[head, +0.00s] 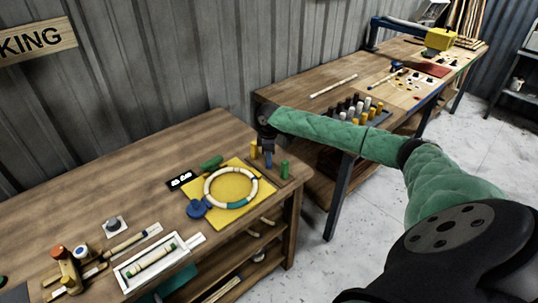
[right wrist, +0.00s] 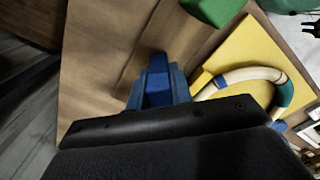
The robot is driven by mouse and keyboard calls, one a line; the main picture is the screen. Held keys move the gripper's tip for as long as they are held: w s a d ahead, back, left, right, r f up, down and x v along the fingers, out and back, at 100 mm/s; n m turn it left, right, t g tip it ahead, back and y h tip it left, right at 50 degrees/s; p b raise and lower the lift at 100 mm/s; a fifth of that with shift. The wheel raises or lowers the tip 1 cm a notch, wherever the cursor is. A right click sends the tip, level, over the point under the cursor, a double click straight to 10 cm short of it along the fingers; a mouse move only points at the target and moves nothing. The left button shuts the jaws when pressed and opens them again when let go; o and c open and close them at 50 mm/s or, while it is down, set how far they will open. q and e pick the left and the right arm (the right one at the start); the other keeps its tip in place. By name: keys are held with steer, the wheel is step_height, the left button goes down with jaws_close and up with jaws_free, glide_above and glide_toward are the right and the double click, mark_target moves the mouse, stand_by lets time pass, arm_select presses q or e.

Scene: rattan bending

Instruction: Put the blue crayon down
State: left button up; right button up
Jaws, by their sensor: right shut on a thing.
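My right gripper (head: 268,146) is over the back right corner of the near table, shut on the blue crayon (head: 269,159). In the right wrist view the blue crayon (right wrist: 157,82) shows just beyond the dark gripper body, among blue parts hard to tell apart. Its lower end is hidden, and I cannot tell whether it touches the surface below. My left gripper is not in view.
A yellow mat (head: 245,207) with a pale ring (head: 207,186) lies beside the crayons. A green piece (head: 211,163) and a blue round piece (head: 197,209) lie near it. A white tray (head: 128,282) is at the front. The table's left back area is clear.

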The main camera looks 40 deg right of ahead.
steer(key=shift+f, duration=0.1)
steer(key=o, duration=0.8)
steer(key=shift+r, duration=0.45)
step_height(320, 180, up, 10)
steer(key=b, duration=0.3)
steer(key=shift+b, duration=0.4)
steer(key=shift+r, duration=0.65)
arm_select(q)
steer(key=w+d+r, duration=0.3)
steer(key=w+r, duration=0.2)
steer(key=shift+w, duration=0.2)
